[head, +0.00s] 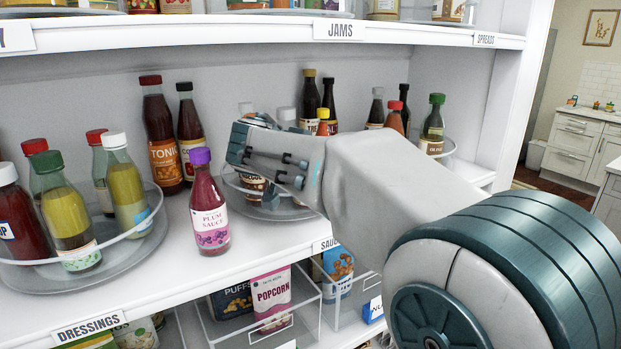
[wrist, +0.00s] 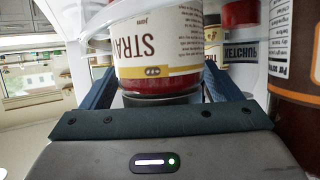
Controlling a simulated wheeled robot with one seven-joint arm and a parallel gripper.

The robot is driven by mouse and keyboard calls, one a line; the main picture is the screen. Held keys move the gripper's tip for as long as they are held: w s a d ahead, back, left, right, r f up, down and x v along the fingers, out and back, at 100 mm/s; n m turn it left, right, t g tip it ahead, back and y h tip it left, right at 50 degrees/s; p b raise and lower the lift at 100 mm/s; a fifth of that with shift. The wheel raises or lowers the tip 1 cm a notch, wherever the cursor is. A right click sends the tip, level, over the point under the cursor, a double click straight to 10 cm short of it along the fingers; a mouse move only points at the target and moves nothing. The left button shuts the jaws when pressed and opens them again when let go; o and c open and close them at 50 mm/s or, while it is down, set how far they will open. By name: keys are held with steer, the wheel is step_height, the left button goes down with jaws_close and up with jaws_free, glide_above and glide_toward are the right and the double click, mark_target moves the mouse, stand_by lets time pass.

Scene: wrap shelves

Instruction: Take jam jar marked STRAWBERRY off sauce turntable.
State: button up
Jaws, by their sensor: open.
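The jam jar marked STRAWBERRY (wrist: 158,48) has a cream label and red contents. In the wrist view it stands between the fingers of my open gripper (wrist: 163,88), with a finger on each side; I cannot tell whether they touch it. In the head view my gripper (head: 272,165) reaches over the sauce turntable (head: 268,212), a grey round tray with a clear rim. My gripper and arm hide much of the turntable there, and I cannot make out the jam jar in that view.
A plum sauce bottle (head: 208,205) stands close left of the turntable. A dressings turntable (head: 140,250) with several bottles is further left. Other bottles stand behind and right of my gripper. A JAMS shelf (head: 400,33) runs above. In the wrist view a dark brown bottle (wrist: 295,70) is close right.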

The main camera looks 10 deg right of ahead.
steer(key=c, duration=1.4)
steer(key=shift+r, duration=0.1)
